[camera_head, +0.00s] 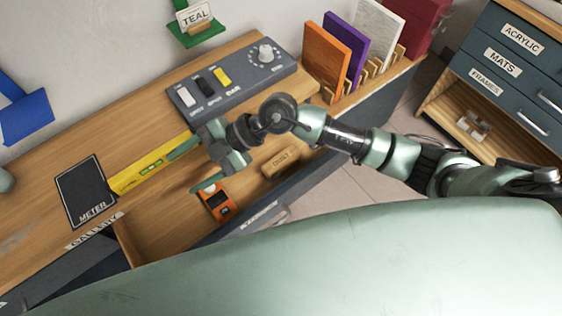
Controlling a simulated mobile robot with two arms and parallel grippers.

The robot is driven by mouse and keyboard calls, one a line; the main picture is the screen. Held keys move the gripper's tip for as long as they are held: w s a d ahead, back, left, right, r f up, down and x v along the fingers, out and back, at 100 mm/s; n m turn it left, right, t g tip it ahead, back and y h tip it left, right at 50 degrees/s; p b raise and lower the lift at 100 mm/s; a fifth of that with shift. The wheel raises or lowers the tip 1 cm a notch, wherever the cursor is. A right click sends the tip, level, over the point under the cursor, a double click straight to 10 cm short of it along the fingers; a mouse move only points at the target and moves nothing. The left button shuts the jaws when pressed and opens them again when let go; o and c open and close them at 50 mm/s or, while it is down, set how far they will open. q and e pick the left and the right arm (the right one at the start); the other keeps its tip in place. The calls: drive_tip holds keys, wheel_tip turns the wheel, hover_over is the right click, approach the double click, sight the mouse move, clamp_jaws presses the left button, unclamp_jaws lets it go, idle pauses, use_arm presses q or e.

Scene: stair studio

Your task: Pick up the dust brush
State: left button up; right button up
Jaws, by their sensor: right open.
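A light wooden block marked DUST (282,162), which looks like the dust brush, lies near the front edge of the workbench. Its bristles cannot be made out. My right gripper (193,168) is over the bench, to the left of the brush and apart from it. Its two green fingers are spread, with nothing seen held between them. My right arm comes in from the right and passes behind and above the brush. My left gripper does not show.
An orange meter (217,203) lies just below my right gripper. A yellow level (152,168) and a black METER mat (86,192) lie to the left. A grey switch panel (233,82) and a rack of coloured boards (326,58) stand behind.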

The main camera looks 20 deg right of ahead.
drive_tip(key=w+d+f+h, duration=0.2)
drive_tip(key=d+f+h, duration=0.2)
drive_tip(key=d+f, duration=0.2)
drive_tip(key=m+h, duration=0.3)
drive_tip(key=h, duration=0.5)
hover_over(281, 159)
drive_tip(key=f, duration=0.3)
drive_tip(key=w+f, duration=0.1)
drive_tip(key=f, duration=0.3)
drive_tip(key=f+p, duration=0.1)
drive_tip(key=f, duration=0.1)
drive_tip(key=s+f, duration=0.1)
drive_tip(key=f, duration=0.2)
drive_tip(key=shift+s, duration=0.1)
drive_tip(key=shift+f, duration=0.3)
drive_tip(key=shift+c, duration=0.3)
clamp_jaws()
drive_tip(key=shift+r, duration=0.1)
